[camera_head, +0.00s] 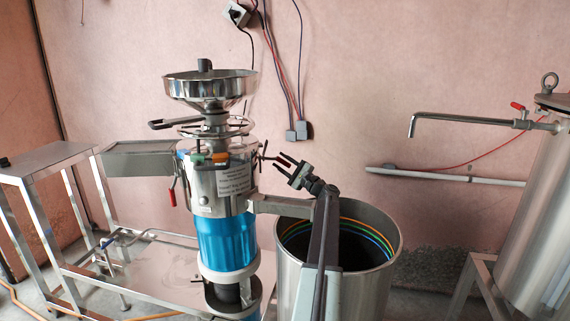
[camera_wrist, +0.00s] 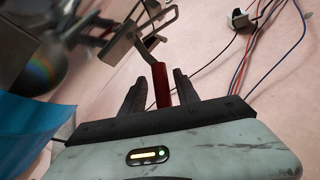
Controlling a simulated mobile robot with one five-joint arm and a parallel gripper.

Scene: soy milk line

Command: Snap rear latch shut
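The rear latch shows in the wrist view as a red handle (camera_wrist: 161,86) on a bent metal wire and bracket. My gripper (camera_wrist: 160,76) is open, with one dark finger on each side of the red handle. Narrow gaps show between the handle and both fingers. In the head view my gripper (camera_head: 284,161) is beside the right side of the grinder (camera_head: 224,187), at the height of its upper rim. There the rear latch is small and partly hidden, so I cannot tell how its hook sits.
A second red-handled latch (camera_head: 172,192) hangs on the grinder's left side. A steel hopper (camera_head: 210,88) tops the grinder. A steel barrel (camera_head: 358,290) stands below my arm. Cables (camera_head: 292,70) run down the pink wall behind.

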